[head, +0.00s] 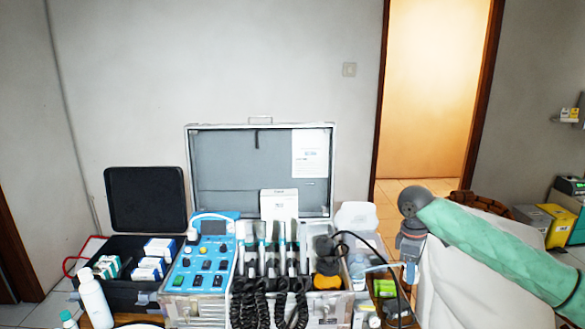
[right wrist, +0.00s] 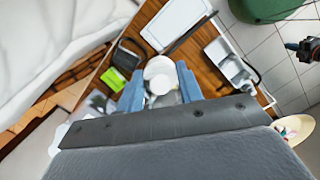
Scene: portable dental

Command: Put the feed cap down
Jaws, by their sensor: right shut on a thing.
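My right gripper (head: 411,268) reaches down at the right end of the bench, beside the open metal case. In the right wrist view its two blue fingers (right wrist: 159,90) are shut on a round white cap (right wrist: 160,77), which I take to be the feed cap. The cap is held between the fingertips, above the wooden surface (right wrist: 150,45). Whether its underside touches anything is hidden. In the head view the cap is too small to make out clearly. My left gripper is not in view.
The open metal case (head: 260,128) holds a blue control unit (head: 203,266) and handpieces with coiled black cords (head: 270,300). A black case (head: 146,198) and a white bottle (head: 94,298) stand left. In the wrist view, a green item (right wrist: 114,78) and a white tray (right wrist: 177,22) lie nearby.

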